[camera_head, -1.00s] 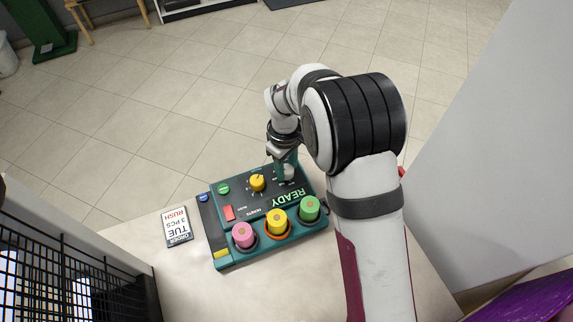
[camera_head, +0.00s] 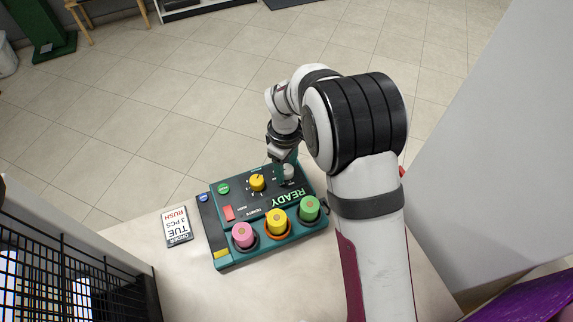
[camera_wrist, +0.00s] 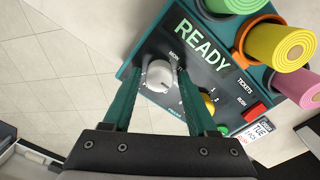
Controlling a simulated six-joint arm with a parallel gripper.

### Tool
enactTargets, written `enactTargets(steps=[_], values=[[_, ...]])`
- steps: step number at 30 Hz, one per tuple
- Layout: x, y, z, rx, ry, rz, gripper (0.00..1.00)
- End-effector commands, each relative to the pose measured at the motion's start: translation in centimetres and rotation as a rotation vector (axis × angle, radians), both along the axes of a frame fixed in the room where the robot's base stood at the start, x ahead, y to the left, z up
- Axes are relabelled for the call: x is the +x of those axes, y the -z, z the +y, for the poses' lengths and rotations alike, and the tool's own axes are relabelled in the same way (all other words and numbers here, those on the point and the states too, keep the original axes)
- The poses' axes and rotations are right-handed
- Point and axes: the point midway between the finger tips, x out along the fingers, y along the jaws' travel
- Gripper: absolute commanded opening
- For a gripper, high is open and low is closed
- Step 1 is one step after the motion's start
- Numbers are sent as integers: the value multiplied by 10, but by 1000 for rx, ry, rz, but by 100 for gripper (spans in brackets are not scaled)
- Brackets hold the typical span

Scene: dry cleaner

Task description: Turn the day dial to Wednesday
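The day dial is a light grey round knob (camera_wrist: 159,76) on a dark panel, with the label MON just above it in the wrist view. In the head view the dial (camera_head: 288,171) shows at the panel's far right part, just below my gripper (camera_head: 283,157). In the wrist view the green fingers of my gripper (camera_wrist: 159,72) are apart, one on each side of the dial, with a gap showing on both sides. The dial's pointer direction is too small to tell. The other day labels are hidden or unreadable.
The teal console (camera_head: 263,258) also bears a yellow knob (camera_head: 257,183), a red switch (camera_head: 228,213), a READY sign (camera_head: 289,198), and pink, yellow and green rolls. A card (camera_head: 177,227) reading TUE, 3 PCS, RUSH lies left of the console. A black wire rack stands at lower left.

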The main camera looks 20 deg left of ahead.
Motion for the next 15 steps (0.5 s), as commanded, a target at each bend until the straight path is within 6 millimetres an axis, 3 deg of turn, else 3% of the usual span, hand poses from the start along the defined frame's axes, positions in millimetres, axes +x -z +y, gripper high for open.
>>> enactTargets(steps=[11, 15], values=[[0, -2, 0, 1, 0, -1, 72], [0, -22, 1, 2, -1, -4, 72]])
